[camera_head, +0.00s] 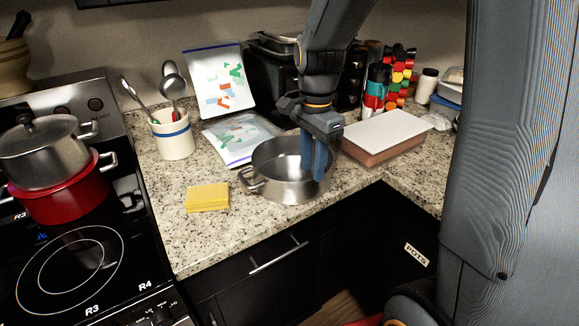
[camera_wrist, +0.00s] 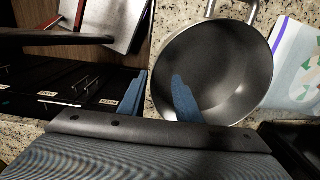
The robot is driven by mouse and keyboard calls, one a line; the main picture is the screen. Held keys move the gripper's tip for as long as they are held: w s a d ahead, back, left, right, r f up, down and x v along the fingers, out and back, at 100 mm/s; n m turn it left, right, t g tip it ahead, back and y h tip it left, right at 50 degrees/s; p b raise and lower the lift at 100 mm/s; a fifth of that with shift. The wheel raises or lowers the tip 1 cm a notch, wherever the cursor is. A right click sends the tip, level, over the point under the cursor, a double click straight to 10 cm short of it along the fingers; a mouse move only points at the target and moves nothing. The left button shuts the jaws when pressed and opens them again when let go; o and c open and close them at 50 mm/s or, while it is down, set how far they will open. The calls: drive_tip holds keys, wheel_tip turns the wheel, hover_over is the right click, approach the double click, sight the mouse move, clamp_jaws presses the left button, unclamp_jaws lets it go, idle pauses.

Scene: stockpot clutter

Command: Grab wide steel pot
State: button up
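The wide steel pot (camera_head: 265,180) stands upright on the granite counter, with a loop handle at its left in the head view. In the wrist view the pot (camera_wrist: 225,55) is empty, with its handle at the top. My gripper (camera_head: 312,172) points down at the pot's right side, its blue fingers apart. In the wrist view my gripper (camera_wrist: 157,75) has one finger over the pot's inside and the other outside it, with the rim between them. Whether either finger touches the wall, I cannot tell. My arm and gripper hide part of the pot's right side.
A yellow sponge (camera_head: 207,197) lies left of the pot. Plastic bags (camera_head: 240,138) and a utensil crock (camera_head: 173,135) are behind and left. A white-topped box (camera_head: 385,134) stands close on the right. A stove with a red pot (camera_head: 62,197) is at far left.

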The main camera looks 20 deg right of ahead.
sight(314, 199)
drive_tip(key=f, duration=0.2)
drive_tip(key=f+p, duration=0.1)
drive_tip(key=s+f+p, duration=0.1)
drive_tip(key=f, duration=0.1)
drive_tip(key=shift+d+f, duration=0.35)
drive_tip(key=shift+d, duration=0.05)
drive_tip(key=shift+w+f, duration=0.1)
drive_tip(key=shift+f, duration=0.45)
drive_tip(key=shift+c, duration=0.5)
clamp_jaws()
